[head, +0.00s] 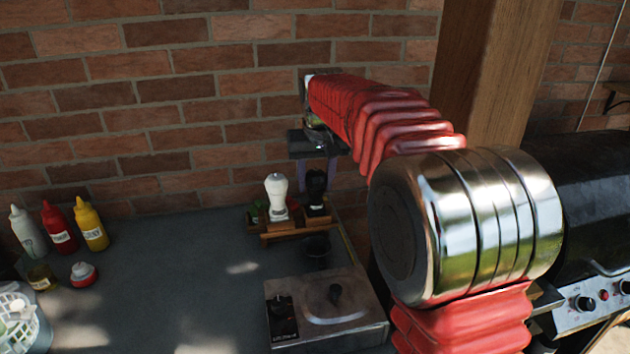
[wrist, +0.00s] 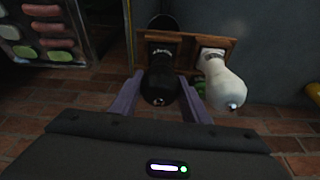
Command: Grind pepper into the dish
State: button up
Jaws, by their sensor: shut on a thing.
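A black mill (head: 316,186), likely the pepper mill, stands upright in a small wooden rack (head: 268,236) near the brick wall. My gripper (head: 318,172) comes down over it from above. In the wrist view the black mill (wrist: 160,84) is between my two purple fingers (wrist: 158,100), and they are shut on it. Its lower part is still in the rack. A white mill (head: 277,192) stands in the slot beside it, to the left in the head view. A small dark round thing (head: 316,244), perhaps the dish, lies in front of the rack; its contents cannot be seen.
A steel box with a lidded top (head: 338,318) stands at the table's front right. Squeeze bottles (head: 60,235), a small jar (head: 41,278) and a white basket (head: 22,330) are at the left. The middle of the table (head: 170,270) is clear. A black grill (head: 585,190) stands right.

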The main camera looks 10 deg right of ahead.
jog(key=shift+m+h, duration=0.6)
jog(key=shift+m, duration=1.4)
jog(key=shift+n+y, duration=0.6)
jog(key=shift+n, duration=1.3)
jog(key=o, duration=1)
jog(key=shift+v, duration=3.35)
jog(key=shift+r, duration=0.15)
